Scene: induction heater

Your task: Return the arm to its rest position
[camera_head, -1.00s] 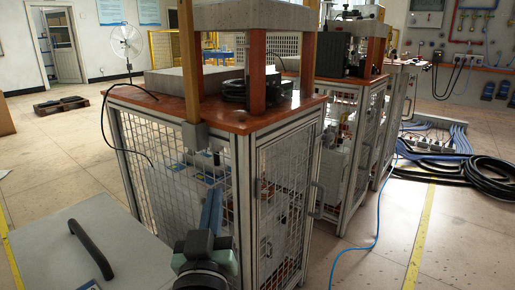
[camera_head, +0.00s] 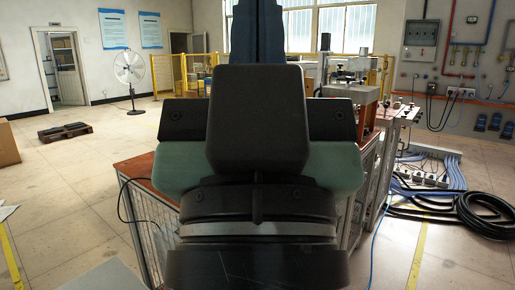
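My own arm fills the middle of the head view. Its dark, rounded links with pale green sides rise close to the camera, and a dark blue section stands up behind them to the top edge. I cannot make out my gripper or its fingertips, so whether it holds anything is hidden. The caged workbench (camera_head: 137,169) stands behind my arm, with only a bit of its orange-brown top and its left mesh side showing.
Another bench with a machine (camera_head: 352,82) stands behind at right. Black hose coils (camera_head: 487,214) and blue cables (camera_head: 452,160) lie on the floor at right. A pallet (camera_head: 64,131) and a fan (camera_head: 130,72) are at back left. The left floor is largely clear.

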